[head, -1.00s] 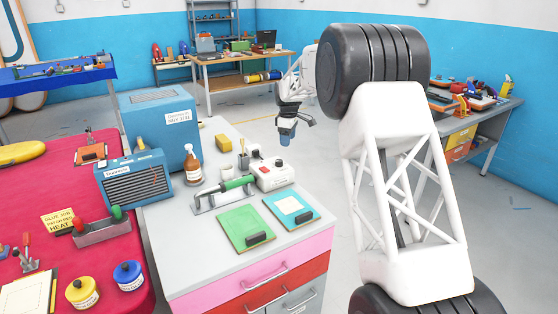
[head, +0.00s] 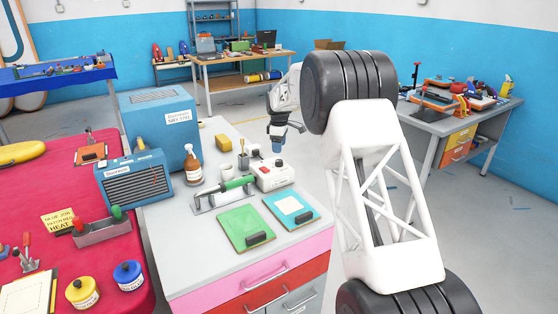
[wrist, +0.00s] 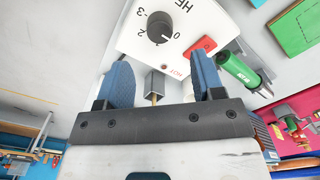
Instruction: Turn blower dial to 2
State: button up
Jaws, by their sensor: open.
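A white control box (head: 275,175) sits on the grey worktop, right of the green-handled tool. In the wrist view, the box (wrist: 185,30) shows a round black dial (wrist: 160,27), with the digits 3, 2 and 0 around it. Which digit the dial points to is hard to tell. A red switch (wrist: 201,47) and a small "HOT" label are on the same face. My gripper (head: 277,143) hangs at the back right of the box in the head view. In the wrist view its blue fingers (wrist: 160,75) are open, apart from the dial, with nothing between them.
The green-handled tool (head: 232,184) lies on its stand left of the box. Green (head: 245,228) and blue (head: 291,210) boards lie in front.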

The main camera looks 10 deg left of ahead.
aim_at(279, 160)
jog(key=shift+f, duration=3.5)
jog(key=c, duration=0.9)
